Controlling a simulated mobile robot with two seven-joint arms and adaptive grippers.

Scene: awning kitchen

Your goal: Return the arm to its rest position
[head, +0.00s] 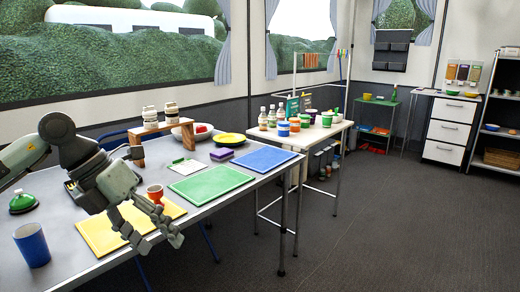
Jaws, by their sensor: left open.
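My left arm comes in from the left over the grey table (190,217). My left gripper (160,243) hangs over the yellow board (98,236) and its right edge, with its fingers apart and pointing down to the right. I see nothing between the fingers. An orange-red cup (155,193) stands just behind the gripper. My right gripper is not in view.
A blue cup (32,245) and a green-topped item (22,202) stand at the left. Green (211,183) and blue (264,158) boards lie to the right. A wooden rack (163,131) holds jars behind. A white table (323,133) carries several bottles. The floor at right is clear.

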